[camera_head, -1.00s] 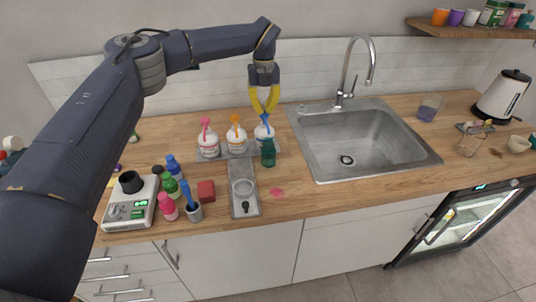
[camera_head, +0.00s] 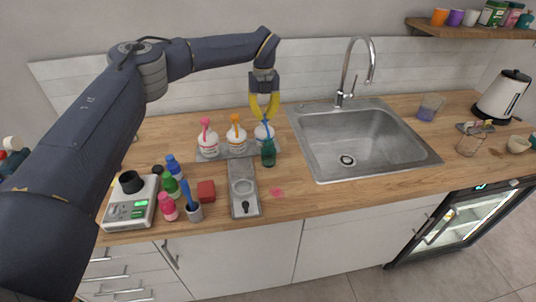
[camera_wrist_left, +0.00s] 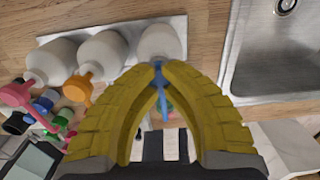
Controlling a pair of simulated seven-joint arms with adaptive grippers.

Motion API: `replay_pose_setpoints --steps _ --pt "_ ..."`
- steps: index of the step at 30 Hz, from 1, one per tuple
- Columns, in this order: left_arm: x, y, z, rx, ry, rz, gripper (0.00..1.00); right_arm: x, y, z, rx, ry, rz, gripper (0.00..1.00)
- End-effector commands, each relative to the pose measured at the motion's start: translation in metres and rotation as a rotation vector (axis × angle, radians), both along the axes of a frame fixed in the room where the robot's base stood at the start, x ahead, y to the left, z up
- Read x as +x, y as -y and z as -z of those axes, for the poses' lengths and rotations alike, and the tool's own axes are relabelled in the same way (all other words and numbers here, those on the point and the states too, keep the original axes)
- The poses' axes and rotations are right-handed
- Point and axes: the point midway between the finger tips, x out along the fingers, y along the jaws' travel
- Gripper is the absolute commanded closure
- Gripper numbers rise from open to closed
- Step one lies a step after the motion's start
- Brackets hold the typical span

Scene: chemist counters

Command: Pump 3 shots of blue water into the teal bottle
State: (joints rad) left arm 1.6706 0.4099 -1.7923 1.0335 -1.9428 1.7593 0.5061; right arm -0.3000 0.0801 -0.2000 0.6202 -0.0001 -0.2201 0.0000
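The white pump bottle with a blue pump (camera_head: 262,132) stands at the right end of a grey tray, behind the dark teal bottle (camera_head: 268,156). The teal bottle stands upright and open at the top, just in front of the blue pump's spout. My left gripper (camera_head: 265,118) is above the blue pump, with its yellow fingertips together on or just over the pump head. In the left wrist view the blue pump (camera_wrist_left: 159,82) shows between the bowed fingers, below the closed tips (camera_wrist_left: 157,64). The teal bottle is mostly hidden there. My right gripper is not in view.
White bottles with pink (camera_head: 207,143) and orange (camera_head: 236,138) pumps stand left of the blue one. A grey hotplate strip (camera_head: 243,205), red block (camera_head: 206,191), small colored bottles and scale (camera_head: 130,205) are in front left. The sink (camera_head: 360,140) is right.

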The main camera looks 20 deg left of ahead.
Motion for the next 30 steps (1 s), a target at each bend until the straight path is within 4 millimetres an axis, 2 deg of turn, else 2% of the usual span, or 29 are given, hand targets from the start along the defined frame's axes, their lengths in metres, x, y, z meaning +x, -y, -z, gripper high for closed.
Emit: replay_pose_setpoints --steps 11,30 --pt "-0.001 0.0 -0.003 0.002 -0.004 0.001 1.0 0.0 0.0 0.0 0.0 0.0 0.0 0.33" --pt "0.0 0.0 -0.037 0.001 -0.002 0.0 1.0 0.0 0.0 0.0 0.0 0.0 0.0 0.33"
